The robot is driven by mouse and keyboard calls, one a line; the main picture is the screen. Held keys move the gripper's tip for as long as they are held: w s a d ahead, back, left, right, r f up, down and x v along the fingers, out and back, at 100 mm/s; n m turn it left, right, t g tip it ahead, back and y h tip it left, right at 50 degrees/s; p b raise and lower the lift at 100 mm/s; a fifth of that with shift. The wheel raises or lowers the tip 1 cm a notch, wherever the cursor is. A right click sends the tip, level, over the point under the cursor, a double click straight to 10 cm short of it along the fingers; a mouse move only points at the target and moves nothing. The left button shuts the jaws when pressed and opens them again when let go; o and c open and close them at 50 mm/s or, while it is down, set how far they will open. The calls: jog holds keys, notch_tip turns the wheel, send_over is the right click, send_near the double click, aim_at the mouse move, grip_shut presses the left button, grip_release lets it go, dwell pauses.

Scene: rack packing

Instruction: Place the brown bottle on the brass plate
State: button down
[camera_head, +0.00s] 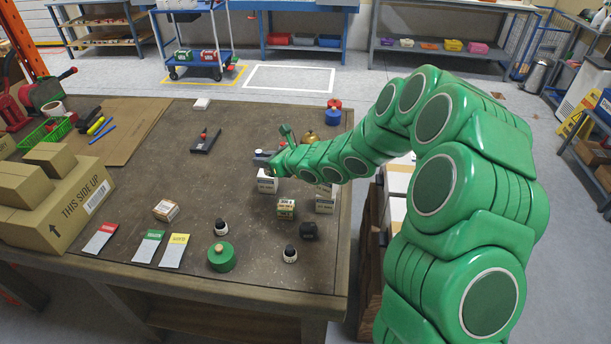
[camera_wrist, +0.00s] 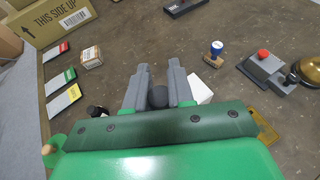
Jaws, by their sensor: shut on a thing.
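My gripper (camera_wrist: 158,68) reaches over the table in the wrist view, its two grey fingers closed around a dark rounded thing (camera_wrist: 158,97). Only a small part of this thing shows. It fits the brown bottle, though its brown colour is not clear. A small brass-coloured plate (camera_wrist: 268,130) shows in part at the right edge of my gripper's body, low in the wrist view; its bare corner lies on the table. In the head view my gripper (camera_head: 262,157) is mostly hidden behind my wrist, and neither the bottle nor the plate can be made out.
A white box (camera_wrist: 199,88) stands close to the right finger. A blue-topped stamp (camera_wrist: 215,52), a grey box with a red button (camera_wrist: 264,66) and a brass bell (camera_wrist: 308,70) stand to the right. Small boxes and jars (camera_head: 290,253) crowd the front right. The table's middle (camera_head: 150,185) is clear.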

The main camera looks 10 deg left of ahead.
jog(key=w+d+f, duration=0.2)
jog(key=w+d, duration=0.2)
jog(key=w, duration=0.3)
jog(key=w+d+f, duration=0.1)
jog(key=w+d, duration=0.4)
jog(key=w, duration=0.3)
jog(key=shift+s+f, duration=0.1)
jog(key=shift+f, duration=4.8)
jog(key=c, duration=1)
grip_release()
jog(key=shift+f, duration=0.1)
jog(key=shift+s+d+r, duration=0.1)
jog(key=shift+d+r, duration=0.1)
jog(key=shift+r, duration=0.05)
jog(key=v, duration=1.1)
jog(key=shift+d, duration=0.25)
